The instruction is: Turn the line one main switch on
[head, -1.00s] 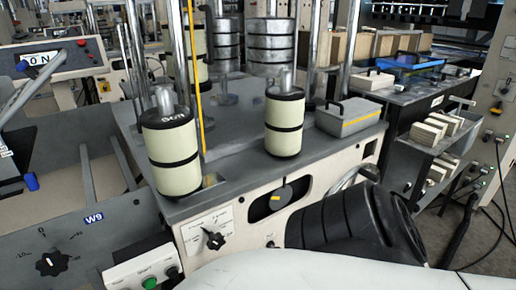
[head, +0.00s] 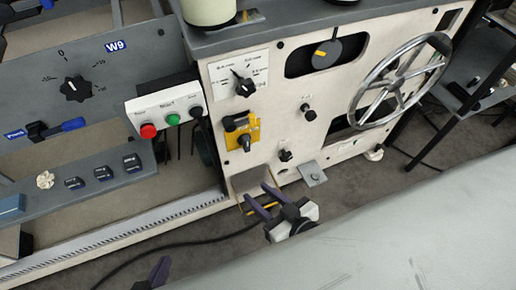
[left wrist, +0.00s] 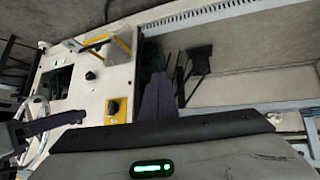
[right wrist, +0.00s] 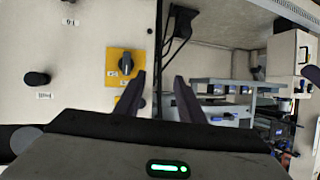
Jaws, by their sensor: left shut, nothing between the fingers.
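A rotary switch (head: 243,140) on a yellow plate is on the cream machine front in the head view; I take it for the main switch. Its label is too small to read. It also shows in the left wrist view (left wrist: 113,107) and, larger, in the right wrist view (right wrist: 124,63), with small white tags beside its dark knob. My right gripper (head: 258,199) is open and empty, below the switch in the head view. Its fingers (right wrist: 160,82) point past the plate's edge. My left gripper (head: 160,268) is at the bottom left, mostly out of frame; its fingers (left wrist: 158,97) are shut and empty.
Above the switch is a black selector knob (head: 244,87). A button box (head: 166,115) with red, green and black buttons juts out at the left. A large handwheel (head: 401,75) stands at the right. A cable (head: 180,244) lies on the floor.

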